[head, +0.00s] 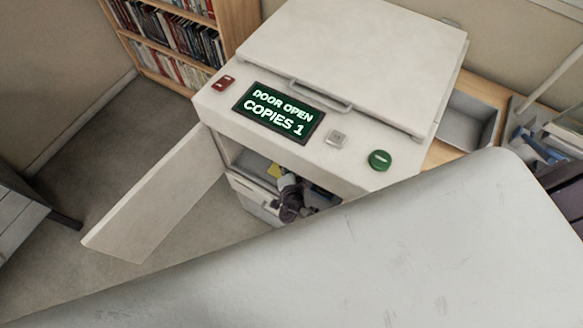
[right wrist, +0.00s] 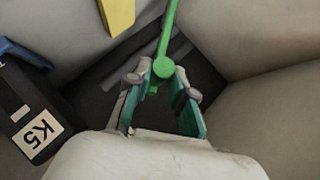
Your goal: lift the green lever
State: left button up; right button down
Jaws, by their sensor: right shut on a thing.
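The green lever (right wrist: 169,30) is a thin bright-green bar with a round knob at its near end, in the right wrist view. My right gripper (right wrist: 161,88) has its teal-padded fingers on either side of the knob end and is shut on the lever. In the head view the right gripper (head: 291,196) reaches into the copier's open front, and I cannot make out the lever there. The copier (head: 300,52) has its front door (head: 160,190) swung open to the left. Its display (head: 279,110) reads "DOOR OPEN COPIES 1". My left gripper is not in view.
A black cartridge marked K5 (right wrist: 30,115) sits left of my gripper, with a blue part (right wrist: 22,50) beside it. A yellow piece (right wrist: 119,13) is above. Grey inner walls close in on both sides. A green button (head: 379,160) is on the copier's top front.

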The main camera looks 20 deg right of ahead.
jog(key=shift+w+a+r+p, duration=0.25)
jog(key=shift+w+r+p, duration=0.05)
jog(key=shift+r, duration=0.2)
jog(key=shift+w+a+r+p, duration=0.2)
jog(key=shift+w+r+p, duration=0.05)
jog(key=shift+r, duration=0.2)
jog(key=c, duration=1.3)
grip_release()
jog(key=shift+f, duration=0.1)
jog(key=shift+s, duration=0.15)
jog(key=s+a, duration=0.1)
jog(key=s, duration=0.4)
jog(key=s+a+r, duration=0.1)
jog(key=s, duration=0.4)
jog(key=s+a+r, duration=0.1)
jog(key=s, duration=0.5)
jog(key=shift+a, duration=0.25)
